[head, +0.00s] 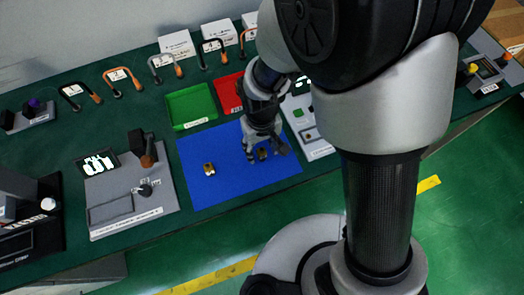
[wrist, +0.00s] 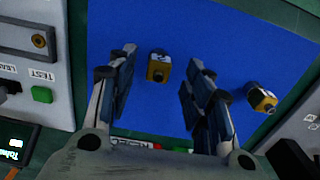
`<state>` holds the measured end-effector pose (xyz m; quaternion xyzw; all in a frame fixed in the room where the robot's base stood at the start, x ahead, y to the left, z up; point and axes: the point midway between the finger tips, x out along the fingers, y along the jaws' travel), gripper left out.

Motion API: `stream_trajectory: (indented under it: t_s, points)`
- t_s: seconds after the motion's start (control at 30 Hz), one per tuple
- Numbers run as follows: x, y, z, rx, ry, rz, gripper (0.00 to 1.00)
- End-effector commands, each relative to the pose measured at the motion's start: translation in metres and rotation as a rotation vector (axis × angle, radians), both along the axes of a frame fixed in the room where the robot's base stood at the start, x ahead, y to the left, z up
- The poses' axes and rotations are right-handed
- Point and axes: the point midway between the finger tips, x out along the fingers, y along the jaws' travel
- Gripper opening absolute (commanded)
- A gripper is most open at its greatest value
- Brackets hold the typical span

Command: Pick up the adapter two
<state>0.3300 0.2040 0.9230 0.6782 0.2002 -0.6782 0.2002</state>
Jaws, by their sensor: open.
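Two small gold-and-dark adapters lie on the blue mat (head: 220,190). Their labels are too small to read, so I cannot tell which is adapter two. One adapter (head: 262,154) is by my gripper (head: 266,156) in the head view. In the wrist view this adapter (wrist: 158,66) shows between the fingertip lines of my open gripper (wrist: 160,60), apart from both fingers. The other adapter (head: 209,169) lies to the left on the mat; in the wrist view it (wrist: 262,98) is right of the right finger. My gripper points down and is empty.
A green tray (head: 190,105) and a red tray (head: 229,93) stand behind the mat. A grey test device (head: 130,195) is left of the mat, and a white device (head: 305,125) with a green button is right. Several orange-handled tools lie along the back.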

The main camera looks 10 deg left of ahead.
Motion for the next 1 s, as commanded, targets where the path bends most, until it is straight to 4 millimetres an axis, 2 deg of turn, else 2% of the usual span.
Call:
stream_trajectory:
  t_s: [0.03, 0.17, 0.43, 1.0]
  points:
    - [0.001, -0.001, -0.013, -0.001, 0.002, -0.001, 0.46]
    - [0.002, -0.001, -0.030, -0.001, 0.002, 0.000, 0.46]
    - [0.002, -0.001, -0.032, 0.001, -0.001, 0.000, 0.46]
    - [0.002, -0.001, -0.032, 0.000, 0.000, 0.000, 0.08]
